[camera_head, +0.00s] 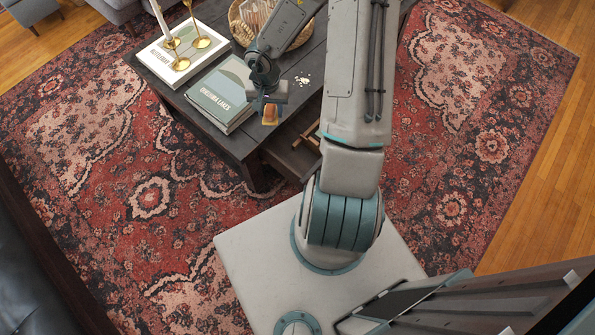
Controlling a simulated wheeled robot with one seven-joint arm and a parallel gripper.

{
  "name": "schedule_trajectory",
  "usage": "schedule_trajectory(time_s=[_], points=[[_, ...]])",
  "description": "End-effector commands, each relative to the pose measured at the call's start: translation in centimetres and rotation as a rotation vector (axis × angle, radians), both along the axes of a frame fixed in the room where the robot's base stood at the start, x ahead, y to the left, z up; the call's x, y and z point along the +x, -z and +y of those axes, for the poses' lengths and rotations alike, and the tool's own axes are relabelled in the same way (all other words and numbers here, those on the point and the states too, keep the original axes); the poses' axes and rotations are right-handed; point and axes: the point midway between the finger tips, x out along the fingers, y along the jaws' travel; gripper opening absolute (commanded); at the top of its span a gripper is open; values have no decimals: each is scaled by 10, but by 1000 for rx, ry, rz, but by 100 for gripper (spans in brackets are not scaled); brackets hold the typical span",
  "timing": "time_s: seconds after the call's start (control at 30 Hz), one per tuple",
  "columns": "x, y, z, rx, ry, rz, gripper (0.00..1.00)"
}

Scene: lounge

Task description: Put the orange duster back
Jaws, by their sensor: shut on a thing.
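A small orange thing, which looks like the orange duster (269,117), shows just below my gripper (268,103). My gripper is shut on it and points down near the front edge of the dark coffee table (232,136). An open drawer (287,152) juts from the table's front, below and to the right of the gripper. A wooden item (309,137) shows in or at the drawer, partly hidden by my arm. Much of the drawer's inside is hidden.
A book with a green-grey cover (222,92) lies left of the gripper. Farther back are a white book (166,68) with brass candle holders (201,38) and a woven basket (240,28). Small white bits (302,80) lie on the tabletop. A red patterned rug (130,190) surrounds the table.

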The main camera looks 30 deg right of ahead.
Motion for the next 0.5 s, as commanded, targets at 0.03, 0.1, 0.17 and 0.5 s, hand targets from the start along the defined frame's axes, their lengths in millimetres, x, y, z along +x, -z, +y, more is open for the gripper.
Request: schedule_trajectory(time_s=[0.03,0.1,0.17,0.5], points=[[-3,30,-5,-2,44,1,23],[-8,52,-11,-3,108,2,23],[-12,71,-17,-3,165,1,23],[-33,168,-48,-7,476,-5,23]])
